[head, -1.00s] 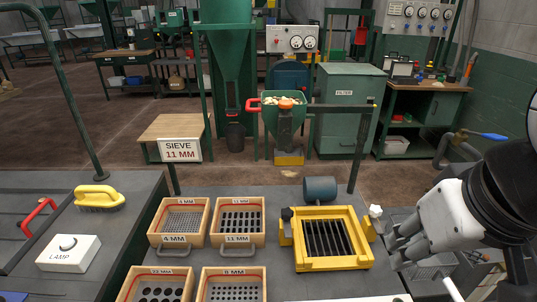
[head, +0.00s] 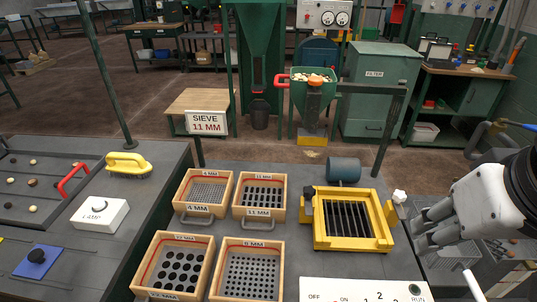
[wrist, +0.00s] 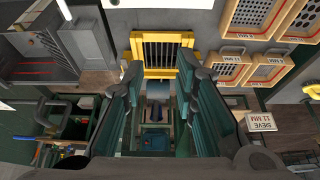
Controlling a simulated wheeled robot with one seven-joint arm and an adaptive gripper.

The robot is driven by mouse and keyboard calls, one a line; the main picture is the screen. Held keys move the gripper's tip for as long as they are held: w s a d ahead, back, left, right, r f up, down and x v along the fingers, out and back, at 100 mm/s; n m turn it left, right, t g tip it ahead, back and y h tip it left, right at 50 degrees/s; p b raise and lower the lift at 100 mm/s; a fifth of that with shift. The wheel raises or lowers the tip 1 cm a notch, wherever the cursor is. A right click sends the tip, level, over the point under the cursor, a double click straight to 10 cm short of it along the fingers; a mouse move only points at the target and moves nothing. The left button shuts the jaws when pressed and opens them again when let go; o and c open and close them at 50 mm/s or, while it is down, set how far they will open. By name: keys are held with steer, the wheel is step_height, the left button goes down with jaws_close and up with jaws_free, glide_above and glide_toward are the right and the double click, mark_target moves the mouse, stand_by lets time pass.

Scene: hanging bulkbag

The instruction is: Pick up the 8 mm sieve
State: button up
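Four wooden-framed sieves lie on the grey bench in the head view. The lower right one (head: 251,273), with medium round holes, looks like the 8 mm sieve; its label is blurred now but read 8 MM earlier. The 4 mm sieve (head: 206,189) and 11 mm sieve (head: 262,193) lie behind it, and a large-holed sieve (head: 180,268) is to its left. My gripper (head: 424,228) is to the right of the sieves, beyond the yellow frame. In the wrist view its fingers (wrist: 160,90) are apart with nothing between them. The round-holed sieve (wrist: 255,12) is at that view's upper right.
A yellow frame with dark bars (head: 350,243) stands between my gripper and the sieves. A control panel (head: 365,290) is at the front edge. A sign (head: 206,123) reads SIEVE 11 MM. A yellow brush (head: 128,163) and a lamp box (head: 99,214) are on the left bench.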

steer(key=m+g+p, duration=0.5)
steer(key=m+p, duration=0.6)
steer(key=m, duration=0.7)
glide_above(245, 300)
step_height(245, 300, down, 17)
step_height(245, 300, down, 8)
steer(key=shift+r+b, duration=0.1)
steer(key=shift+b, duration=0.5)
steer(key=shift+f, duration=3.25)
steer(key=shift+f, duration=0.25)
